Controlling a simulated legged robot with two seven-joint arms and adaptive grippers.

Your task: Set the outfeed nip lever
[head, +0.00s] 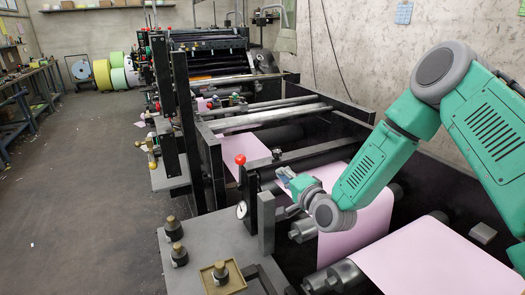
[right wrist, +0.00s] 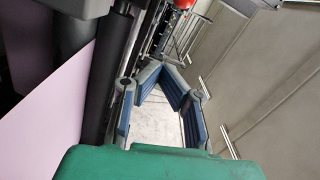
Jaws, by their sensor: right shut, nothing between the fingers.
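A lever with a round red knob (head: 240,159) stands on the near frame of the machine, above a small round dial (head: 241,209). A red part (right wrist: 183,4), likely the same knob, is cut off at the top edge of the right wrist view. My right gripper (head: 285,178) is just to the right of the knob and a little lower, with a visible gap between them. It is shut and empty; its blue-padded fingers also show in the right wrist view (right wrist: 182,98). My left gripper is in neither view.
Pink web (head: 366,225) runs over rollers below and beside my right arm. Several black fittings, one on a tan plate (head: 222,278), sit on the grey deck (head: 195,250).

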